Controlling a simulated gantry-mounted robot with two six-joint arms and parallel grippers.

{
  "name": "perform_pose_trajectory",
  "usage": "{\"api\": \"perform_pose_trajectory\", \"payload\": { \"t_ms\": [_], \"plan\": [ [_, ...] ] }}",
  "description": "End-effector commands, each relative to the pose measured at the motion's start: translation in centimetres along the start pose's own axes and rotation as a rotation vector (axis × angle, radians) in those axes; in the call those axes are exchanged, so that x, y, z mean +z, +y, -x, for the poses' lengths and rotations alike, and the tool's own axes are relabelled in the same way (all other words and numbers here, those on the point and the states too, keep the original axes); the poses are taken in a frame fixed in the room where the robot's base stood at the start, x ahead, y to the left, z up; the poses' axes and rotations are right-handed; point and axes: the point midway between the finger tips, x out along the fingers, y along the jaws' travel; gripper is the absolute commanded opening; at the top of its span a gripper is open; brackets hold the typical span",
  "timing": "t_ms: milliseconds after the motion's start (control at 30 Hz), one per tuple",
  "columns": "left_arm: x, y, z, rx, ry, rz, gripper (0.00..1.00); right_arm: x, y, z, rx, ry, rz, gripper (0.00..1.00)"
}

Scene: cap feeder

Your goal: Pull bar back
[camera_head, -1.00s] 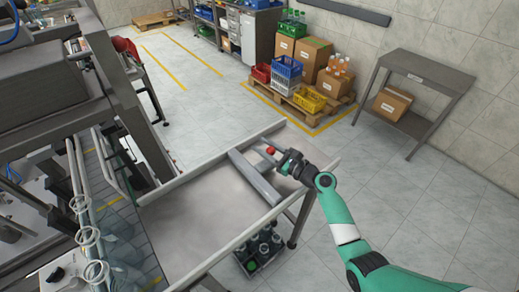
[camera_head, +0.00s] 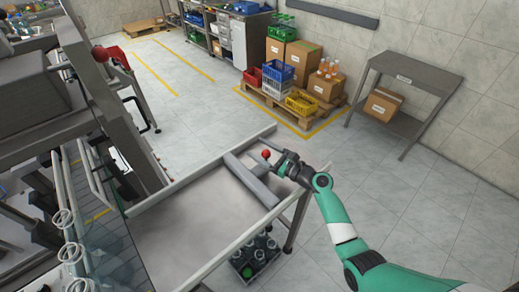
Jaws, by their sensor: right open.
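The grey bar (camera_head: 250,180) lies across the metal feeder tray (camera_head: 170,232), toward its right end. A red ball knob (camera_head: 266,154) stands just beyond the bar, at its far right side. My right gripper (camera_head: 281,162) is over the tray's right end, close beside the red knob. It is open, with no visible hold on the knob or bar. Whether its fingers touch the knob cannot be told at this size. My green right arm comes in from the lower right. My left gripper is not in view.
A crate of dark bottles (camera_head: 257,256) is under the tray's right end. Machinery fills the left side. A pallet (camera_head: 285,108) with crates and boxes and a grey side table (camera_head: 410,75) stand behind. The floor between is clear.

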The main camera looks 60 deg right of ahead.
Motion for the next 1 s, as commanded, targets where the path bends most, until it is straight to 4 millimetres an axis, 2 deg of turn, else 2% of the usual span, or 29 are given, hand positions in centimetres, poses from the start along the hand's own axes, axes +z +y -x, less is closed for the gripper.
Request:
{"api": "perform_pose_trajectory", "payload": {
  "t_ms": [167,267,600,700,800,1000],
  "plan": [
    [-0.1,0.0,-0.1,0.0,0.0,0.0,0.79,0.1,0.0,0.3,0.001,0.0,0.0,0.69],
    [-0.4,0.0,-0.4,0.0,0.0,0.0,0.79,0.1,-0.1,1.6,-0.002,0.001,-0.001,0.69],
    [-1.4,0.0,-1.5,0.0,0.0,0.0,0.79,0.1,-0.1,9.3,-0.004,0.001,-0.001,0.69],
    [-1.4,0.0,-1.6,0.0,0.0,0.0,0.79,0.0,-0.1,10.8,-0.004,0.001,-0.001,0.69],
    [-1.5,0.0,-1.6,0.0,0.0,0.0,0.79,0.0,0.0,11.5,-0.002,0.001,0.0,0.69],
    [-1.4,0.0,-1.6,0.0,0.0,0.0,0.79,0.0,0.0,11.6,0.0,-0.001,0.0,0.69]
  ]
}}
